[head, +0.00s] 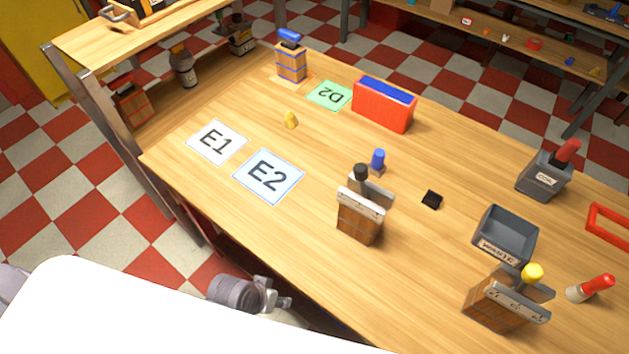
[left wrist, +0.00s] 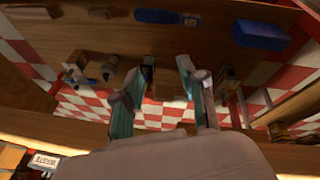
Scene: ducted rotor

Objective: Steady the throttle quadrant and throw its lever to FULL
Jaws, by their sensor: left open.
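Two similar lever units stand on the wooden table. One is a brown box with pale metal plates (head: 358,222) and a black-knobbed lever (head: 361,173) at the middle front. The other brown box with metal plates (head: 496,305) has a yellow-knobbed lever (head: 532,273) at the right front. I cannot tell which is the throttle quadrant; no FULL mark is readable. My left gripper (head: 283,297) is open and empty off the table's front edge, left of and apart from the black-knobbed unit. Its spread fingers show in the left wrist view (left wrist: 167,66). My right gripper is out of view.
A grey box with a red handle (head: 544,180), grey tray (head: 507,232) and red-white handle (head: 590,288) lie right. A blue-topped wooden unit (head: 291,62) and red-blue box (head: 384,105) stand farther back.

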